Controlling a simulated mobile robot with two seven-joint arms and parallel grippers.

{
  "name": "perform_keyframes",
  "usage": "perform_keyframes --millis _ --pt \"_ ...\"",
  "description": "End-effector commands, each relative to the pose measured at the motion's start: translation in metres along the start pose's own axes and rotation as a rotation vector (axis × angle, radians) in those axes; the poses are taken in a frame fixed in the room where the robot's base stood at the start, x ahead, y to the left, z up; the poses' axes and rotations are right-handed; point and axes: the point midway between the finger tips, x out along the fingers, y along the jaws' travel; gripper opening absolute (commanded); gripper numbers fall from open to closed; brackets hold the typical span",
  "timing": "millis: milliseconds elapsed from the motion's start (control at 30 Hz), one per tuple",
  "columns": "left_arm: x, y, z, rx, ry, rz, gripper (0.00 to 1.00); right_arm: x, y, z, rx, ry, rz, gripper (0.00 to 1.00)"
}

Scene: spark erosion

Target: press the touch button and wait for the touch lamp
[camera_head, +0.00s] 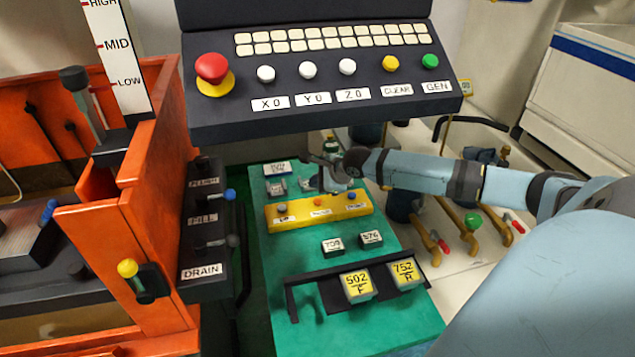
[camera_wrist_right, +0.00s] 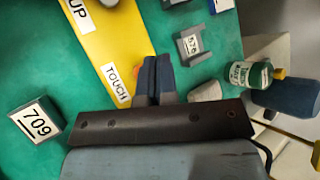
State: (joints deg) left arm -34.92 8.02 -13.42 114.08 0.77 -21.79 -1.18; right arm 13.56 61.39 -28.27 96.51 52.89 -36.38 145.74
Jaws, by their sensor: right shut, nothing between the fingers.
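The yellow bar (camera_head: 299,212) lies on the green table top and carries three small labelled buttons. An orange button (camera_head: 318,202) sits in the middle, above the middle label. In the right wrist view the TOUCH label (camera_wrist_right: 116,84) is readable on the yellow bar (camera_wrist_right: 112,35). My right gripper (camera_head: 338,187) is just behind the bar, near the orange button. Its fingers (camera_wrist_right: 157,62) are shut and empty, beside the TOUCH label. I cannot identify a touch lamp. My left gripper is out of view.
A black rack (camera_head: 322,293) holds yellow-labelled blocks nearer me. The dark control panel (camera_head: 215,121) overhangs behind. The orange tank (camera_head: 150,200) with levers stands left. A green bottle (camera_wrist_right: 240,74) stands nearby.

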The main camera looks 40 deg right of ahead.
Motion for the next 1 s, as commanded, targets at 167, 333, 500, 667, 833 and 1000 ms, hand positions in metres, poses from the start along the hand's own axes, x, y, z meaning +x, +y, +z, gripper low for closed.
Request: perform_keyframes --millis 167,333,500,667,833,1000 --pt "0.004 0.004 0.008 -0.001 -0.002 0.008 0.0 0.016 0.011 -0.011 0.003 -0.001 0.0 0.0" --pt "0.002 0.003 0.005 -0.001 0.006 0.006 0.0 0.022 0.015 -0.016 0.001 0.0 -0.001 0.0" --pt "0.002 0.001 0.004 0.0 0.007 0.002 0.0 0.023 0.016 -0.016 0.0 0.0 -0.001 0.0" --pt "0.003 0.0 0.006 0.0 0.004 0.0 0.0 0.023 0.016 -0.016 0.0 0.0 -0.001 0.0" --pt "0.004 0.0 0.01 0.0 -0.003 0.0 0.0 0.023 0.016 -0.016 0.0 0.0 -0.001 0.0" --pt "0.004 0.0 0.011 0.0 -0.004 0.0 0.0 0.023 0.016 -0.016 0.0 0.0 -0.001 0.0"
